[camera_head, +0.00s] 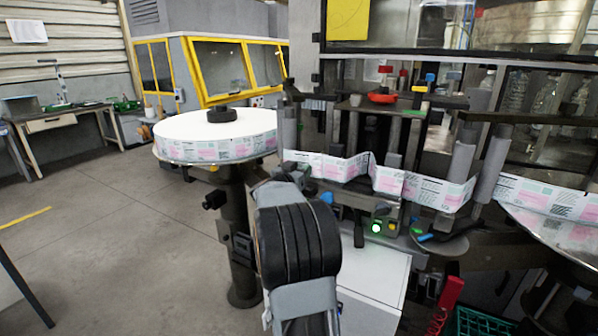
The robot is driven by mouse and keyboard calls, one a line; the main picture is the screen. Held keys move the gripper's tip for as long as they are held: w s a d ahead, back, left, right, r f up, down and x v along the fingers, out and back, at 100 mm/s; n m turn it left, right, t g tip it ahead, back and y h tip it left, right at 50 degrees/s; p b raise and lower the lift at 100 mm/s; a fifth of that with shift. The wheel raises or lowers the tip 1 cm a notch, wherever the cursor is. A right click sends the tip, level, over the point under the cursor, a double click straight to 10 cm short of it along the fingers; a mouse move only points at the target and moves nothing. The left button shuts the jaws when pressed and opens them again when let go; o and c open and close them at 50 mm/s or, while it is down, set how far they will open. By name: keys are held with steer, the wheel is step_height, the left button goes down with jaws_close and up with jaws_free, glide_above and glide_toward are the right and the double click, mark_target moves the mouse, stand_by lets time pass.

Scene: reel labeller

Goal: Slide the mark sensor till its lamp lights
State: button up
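My arm rises from the bottom centre toward the labeller, and its dark, ribbed link covers part of the machine. My gripper is hidden behind the arm, so I cannot see whether it is open or shut. The printed label web (385,181) runs in a zigzag between rollers, from the left reel (212,151) to the right reel (560,232). I cannot pick out the mark sensor with certainty among the small dark parts along the web. A green light (376,228) glows on the small panel below the web; I cannot tell whether it is the sensor's lamp.
A yellow button (392,227) sits beside the green light. A blue knob (327,198) shows right of my arm. A white cabinet (375,285) stands below, with a green crate (482,322) at lower right. Open floor (110,240) lies to the left.

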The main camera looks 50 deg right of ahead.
jaws_close()
steer(key=shift+s+d+p, duration=0.1)
steer(key=shift+s+p, duration=0.3)
steer(key=shift+o, duration=0.7)
jaws_free()
steer(key=v, duration=1.4)
steer(key=shift+b, duration=0.45)
steer(key=shift+w+d, duration=0.1)
